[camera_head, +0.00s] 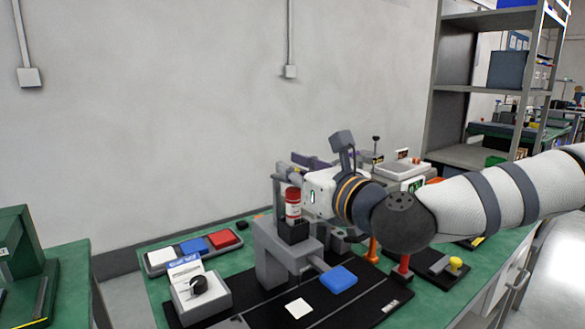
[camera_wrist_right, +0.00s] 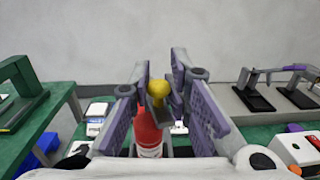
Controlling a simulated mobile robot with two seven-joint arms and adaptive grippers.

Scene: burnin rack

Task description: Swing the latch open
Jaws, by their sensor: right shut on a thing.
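My right gripper (camera_head: 284,178) reaches in from the right above the bench, at the grey stand (camera_head: 268,250). In the right wrist view its purple-padded fingers (camera_wrist_right: 160,96) are closed around a yellow knob (camera_wrist_right: 161,89) with grey parts beside it. The knob appears to belong to the latch, but the latch's body is mostly hidden by the fingers. A red cylinder with a white label (camera_head: 292,206) stands upright on the stand; it also shows just below the knob in the right wrist view (camera_wrist_right: 148,135). My left gripper is out of view.
A blue pad (camera_head: 338,279) sits low in front of the stand. A white box with a black dial (camera_head: 200,297) and a tray of coloured blocks (camera_head: 195,248) are to the left. Another yellow-knobbed fixture (camera_head: 455,264) is at the right. A wall stands behind.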

